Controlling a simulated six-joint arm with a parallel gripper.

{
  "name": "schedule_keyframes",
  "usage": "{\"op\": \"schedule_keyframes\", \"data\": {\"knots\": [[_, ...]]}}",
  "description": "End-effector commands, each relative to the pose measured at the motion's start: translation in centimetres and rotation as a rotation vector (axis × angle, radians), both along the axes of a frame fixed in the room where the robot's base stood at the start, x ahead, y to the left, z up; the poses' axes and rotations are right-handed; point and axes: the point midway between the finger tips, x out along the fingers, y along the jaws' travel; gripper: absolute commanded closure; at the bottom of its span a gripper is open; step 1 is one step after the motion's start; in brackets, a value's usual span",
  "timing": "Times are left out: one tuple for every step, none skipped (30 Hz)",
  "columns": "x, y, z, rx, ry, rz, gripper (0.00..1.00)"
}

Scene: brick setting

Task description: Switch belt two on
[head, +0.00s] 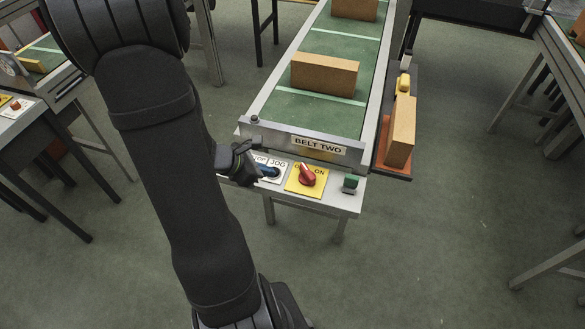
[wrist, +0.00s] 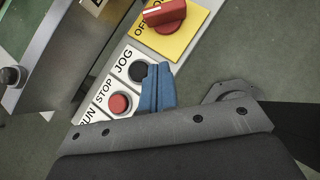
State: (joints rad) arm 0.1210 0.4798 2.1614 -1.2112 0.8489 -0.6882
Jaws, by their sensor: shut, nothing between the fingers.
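The belt two conveyor (head: 322,110) carries a "BELT TWO" plate at its near end. Below it, a red rotary knob (head: 307,175) sits on a yellow plate (head: 292,188) marked OFF and ON. In the wrist view, the knob (wrist: 165,14) is at the top, with its white mark toward the OFF side. A white plate left of it holds a black button (wrist: 137,71) by JOG and a red button (wrist: 119,103) by STOP; RUN is partly hidden. My gripper (head: 268,171) is shut and empty, its blue fingertips (wrist: 157,88) over or beside these buttons, left of the knob. Contact cannot be told.
A green button (head: 350,182) stands at the panel's right end. Cardboard-brown blocks (head: 324,75) lie on the belt. An orange tray with another block (head: 401,132) and a yellow item (head: 403,83) are at the right side. Another console with a red knob (head: 15,106) is far left.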

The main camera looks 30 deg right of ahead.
Motion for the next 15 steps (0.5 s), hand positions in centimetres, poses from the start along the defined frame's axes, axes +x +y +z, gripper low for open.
{"op": "schedule_keyframes", "data": {"knots": [[-0.2, -0.8, -0.8, 0.002, 0.005, -0.004, 1.0], [-0.1, -1.2, -1.2, 0.001, 0.005, -0.004, 1.0], [-0.1, -1.7, -1.7, 0.001, 0.004, -0.005, 1.0], [-0.1, -2.0, -2.1, 0.002, 0.005, -0.004, 1.0], [-0.2, -2.4, -2.5, 0.002, 0.004, -0.004, 1.0], [-0.1, -2.9, -3.0, 0.001, 0.004, -0.004, 1.0], [-0.1, -3.3, -3.3, 0.001, 0.004, -0.004, 1.0], [-0.1, -3.7, -3.7, 0.002, 0.003, -0.004, 1.0], [-0.1, -4.1, -4.2, 0.002, 0.004, -0.004, 1.0], [-0.1, -4.6, -4.1, 0.001, 0.0, -0.004, 1.0], [0.0, -5.0, -4.0, 0.001, -0.002, -0.005, 1.0], [0.0, -5.5, -4.0, 0.001, -0.002, -0.005, 1.0], [-0.1, -5.9, -4.0, 0.001, -0.001, -0.004, 1.0], [-0.1, -6.2, -4.0, 0.001, -0.001, -0.004, 1.0], [0.0, -6.6, -4.0, 0.001, -0.001, -0.003, 1.0]]}}
